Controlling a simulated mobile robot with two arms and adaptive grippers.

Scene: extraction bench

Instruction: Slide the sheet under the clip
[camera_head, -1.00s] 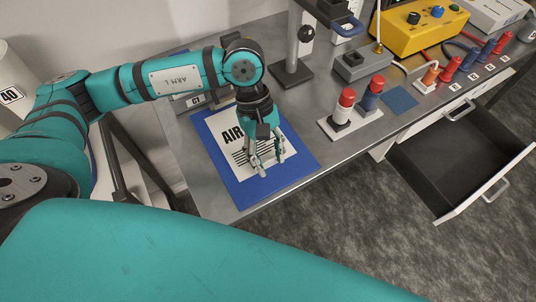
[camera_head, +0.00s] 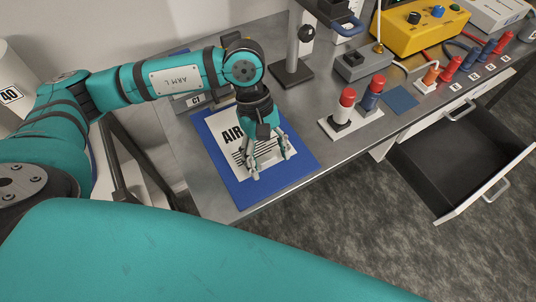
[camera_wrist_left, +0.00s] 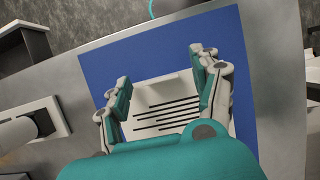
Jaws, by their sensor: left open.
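A white sheet (camera_head: 228,132) printed AIR with black lines lies flat on a blue mat (camera_head: 246,193) on the metal bench. It also shows between the fingers in the left wrist view (camera_wrist_left: 150,91). My left gripper (camera_head: 270,164) is open over the sheet's near part, fingers pointing down on either side of its printed lines. In the left wrist view the gripper (camera_wrist_left: 160,72) holds nothing. I cannot tell whether the fingertips touch the sheet. A small C1 label (camera_head: 195,100) sits beyond the mat's far edge; my arm hides much there, and I cannot make out the clip clearly.
A post stand (camera_head: 293,70) rises behind the mat. A yellow box (camera_head: 420,30) is at the back. A drawer (camera_head: 462,160) hangs open at the right. The bench's front edge runs close to the mat.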

